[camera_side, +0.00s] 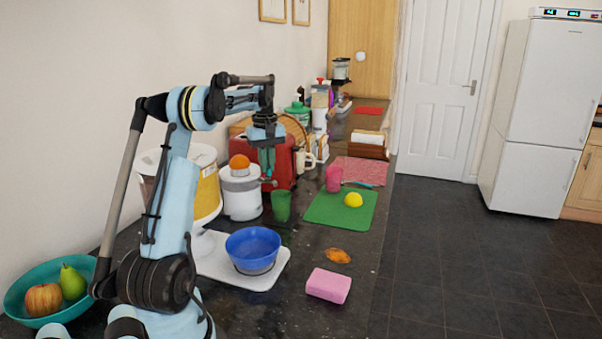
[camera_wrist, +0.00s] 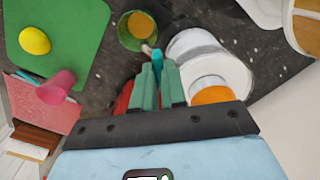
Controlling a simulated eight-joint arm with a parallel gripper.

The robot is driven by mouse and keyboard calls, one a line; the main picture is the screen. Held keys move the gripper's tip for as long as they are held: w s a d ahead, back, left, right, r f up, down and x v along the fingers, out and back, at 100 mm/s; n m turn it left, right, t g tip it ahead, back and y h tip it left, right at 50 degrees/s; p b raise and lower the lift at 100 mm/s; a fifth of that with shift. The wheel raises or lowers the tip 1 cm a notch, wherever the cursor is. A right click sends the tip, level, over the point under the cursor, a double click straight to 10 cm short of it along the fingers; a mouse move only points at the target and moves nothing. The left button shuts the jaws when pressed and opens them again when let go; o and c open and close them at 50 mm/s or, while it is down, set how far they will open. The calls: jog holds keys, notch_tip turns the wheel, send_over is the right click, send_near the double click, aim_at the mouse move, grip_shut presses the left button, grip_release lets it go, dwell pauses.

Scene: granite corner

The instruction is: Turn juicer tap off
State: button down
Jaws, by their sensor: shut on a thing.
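The white juicer (camera_side: 241,193) stands on the dark counter with an orange (camera_side: 239,162) on top; it also shows in the wrist view (camera_wrist: 208,62). A green cup (camera_side: 281,206) stands in front of it, on the spout side. In the wrist view the cup (camera_wrist: 130,38) is seen from above, with something orange-brown inside. My gripper (camera_side: 267,172) points down beside the juicer, close above the cup. In the wrist view my gripper (camera_wrist: 157,62) is shut on the small pale juicer tap (camera_wrist: 147,49). The fingers hide much of the tap, so its exact position cannot be told.
A green mat (camera_side: 325,212) with a lemon (camera_side: 353,200) and a pink cup (camera_side: 333,178) lies to the right. A red appliance (camera_side: 280,166) stands close behind my gripper.

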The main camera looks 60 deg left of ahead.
jog(key=m, duration=0.4)
jog(key=shift+m, duration=0.3)
jog(key=m, duration=0.4)
jog(key=shift+m, duration=0.3)
jog(key=c, duration=1.2)
grip_release()
notch_tip(320, 180, up, 12)
jog(key=shift+r, duration=0.1)
